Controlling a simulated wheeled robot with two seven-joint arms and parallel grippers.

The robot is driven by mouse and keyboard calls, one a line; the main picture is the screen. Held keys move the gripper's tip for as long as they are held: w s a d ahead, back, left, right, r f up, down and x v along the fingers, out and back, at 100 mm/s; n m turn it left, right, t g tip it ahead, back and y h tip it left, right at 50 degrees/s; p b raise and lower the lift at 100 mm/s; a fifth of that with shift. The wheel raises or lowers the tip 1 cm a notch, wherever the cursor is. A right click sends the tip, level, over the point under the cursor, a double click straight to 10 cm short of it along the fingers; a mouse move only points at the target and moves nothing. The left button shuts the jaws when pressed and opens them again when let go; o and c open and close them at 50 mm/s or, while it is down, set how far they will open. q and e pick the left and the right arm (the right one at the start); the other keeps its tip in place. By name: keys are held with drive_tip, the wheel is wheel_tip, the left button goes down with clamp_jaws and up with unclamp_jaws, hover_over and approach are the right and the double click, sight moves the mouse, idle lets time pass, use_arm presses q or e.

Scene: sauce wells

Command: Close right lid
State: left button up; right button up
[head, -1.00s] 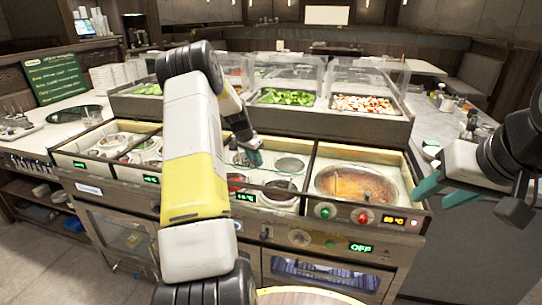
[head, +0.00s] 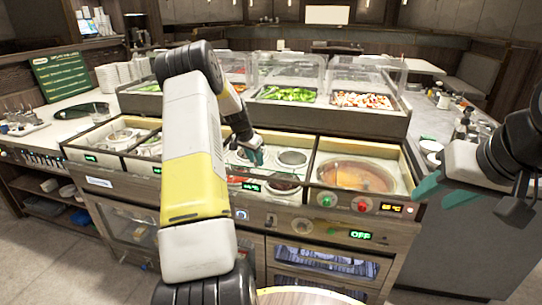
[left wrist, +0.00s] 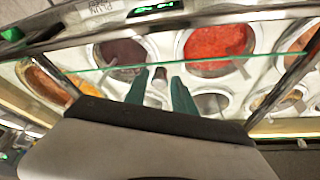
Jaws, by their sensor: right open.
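The counter has a row of sauce wells, and the rightmost well (head: 355,175) holds an orange-brown soup. Its surface looks paler and hazy, and I cannot tell whether a clear lid covers it. A thin green glass edge (left wrist: 75,69) crosses the left wrist view above the wells, close to the left fingertips. My left gripper (head: 256,158) is low over the middle wells; its fingers (left wrist: 160,75) look apart, with nothing clearly held. My right gripper (head: 428,188) is open and empty, just right of the rightmost well, by the counter's right end.
Clear sneeze guards (head: 367,75) stand over the food trays behind the wells. Knobs and a lit display (head: 391,208) line the front right edge. A side counter (head: 432,118) with small bowls and bottles is at the right. My left arm hides part of the left wells.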

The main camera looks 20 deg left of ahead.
use_arm(q)
drive_tip(key=shift+r, duration=0.1)
drive_tip(key=v, duration=0.7)
drive_tip(key=shift+r, duration=0.3)
drive_tip(key=shift+s+a, duration=0.1)
